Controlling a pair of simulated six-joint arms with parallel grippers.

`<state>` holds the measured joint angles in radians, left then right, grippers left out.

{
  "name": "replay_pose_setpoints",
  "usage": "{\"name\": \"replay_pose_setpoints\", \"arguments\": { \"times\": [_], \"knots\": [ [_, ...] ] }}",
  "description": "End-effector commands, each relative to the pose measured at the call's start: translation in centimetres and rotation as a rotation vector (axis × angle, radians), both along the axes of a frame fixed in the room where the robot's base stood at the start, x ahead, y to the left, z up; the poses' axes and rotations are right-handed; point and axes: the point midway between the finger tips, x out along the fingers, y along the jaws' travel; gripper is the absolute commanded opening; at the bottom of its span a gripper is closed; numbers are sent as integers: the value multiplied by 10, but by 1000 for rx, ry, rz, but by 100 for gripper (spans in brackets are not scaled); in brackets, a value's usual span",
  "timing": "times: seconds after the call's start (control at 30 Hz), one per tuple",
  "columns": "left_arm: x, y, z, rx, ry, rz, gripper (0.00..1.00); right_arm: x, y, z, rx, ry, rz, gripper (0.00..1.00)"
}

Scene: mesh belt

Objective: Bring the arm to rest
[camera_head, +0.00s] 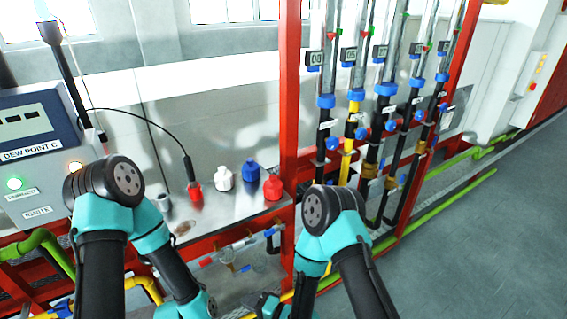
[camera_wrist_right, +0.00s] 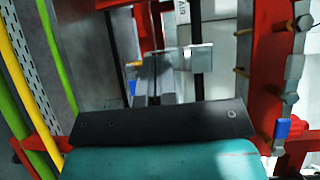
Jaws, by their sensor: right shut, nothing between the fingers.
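My right arm (camera_head: 335,215) is bent in front of the red frame, its teal and black links running down to the bottom edge in the head view. My right gripper (camera_head: 265,304) shows only in part there, low near the bottom edge. In the right wrist view the right gripper (camera_wrist_right: 168,55) is shut and empty, its fingers together. My left arm (camera_head: 110,190) is bent in front of the grey control box and bench; its gripper does not show.
A steel bench (camera_head: 225,205) carries a white bottle (camera_head: 223,178), a blue bottle (camera_head: 251,171) and a red bottle (camera_head: 272,188). A grey dew point box (camera_head: 35,150) stands left. A red post (camera_head: 290,100) and several vertical tubes stand right. Open floor (camera_head: 480,240) lies far right.

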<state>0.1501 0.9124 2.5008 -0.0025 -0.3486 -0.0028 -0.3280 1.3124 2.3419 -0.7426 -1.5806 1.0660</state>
Motion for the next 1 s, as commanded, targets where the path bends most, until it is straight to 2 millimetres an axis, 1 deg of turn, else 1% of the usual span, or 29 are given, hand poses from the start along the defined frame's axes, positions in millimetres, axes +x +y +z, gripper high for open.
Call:
{"name": "replay_pose_setpoints", "arguments": {
  "times": [0.03,0.07,0.1,0.17,0.2,0.27,0.3,0.37,0.4,0.47,0.5,0.57,0.6,0.7,0.8,0.9,1.0],
  "knots": [
    [0,0,0,0,0,0,0,11,-21,-6,-93,-23,-36,0],
    [0,0,0,0,0,0,0,15,-33,-11,-156,-36,-52,0],
    [0,0,0,0,0,0,0,21,-50,-18,-238,-48,-71,0],
    [0,0,0,0,0,0,0,26,-77,-28,-359,-57,-91,0],
    [0,0,0,0,0,0,0,28,-96,-34,-438,-59,-100,0],
    [0,0,0,0,0,0,0,29,-124,-43,-552,-53,-106,0],
    [0,0,0,0,0,0,0,27,-143,-48,-626,-42,-105,0],
    [0,0,0,0,0,0,0,22,-172,-55,-730,-21,-95,0],
    [0,0,0,0,0,0,0,18,-192,-59,-793,-2,-84,0],
    [0,0,0,0,0,0,0,7,-220,-63,-883,33,-60,0],
    [0,0,0,0,0,0,0,-1,-238,-66,-936,62,-39,0],
    [0,0,0,0,0,0,0,-16,-264,-68,-1005,108,-3,0],
    [0,0,0,0,0,0,0,-27,-279,-68,-1044,140,26,0],
    [0,0,0,0,0,0,0,-55,-311,-67,-1109,220,100,0],
    [0,0,0,0,0,0,0,-77,-329,-64,-1136,278,159,0],
    [0,0,0,0,0,0,0,-89,-337,-61,-1144,307,194,0],
    [0,0,0,0,0,0,0,-93,-338,-61,-1145,314,205,0]
  ]
}}
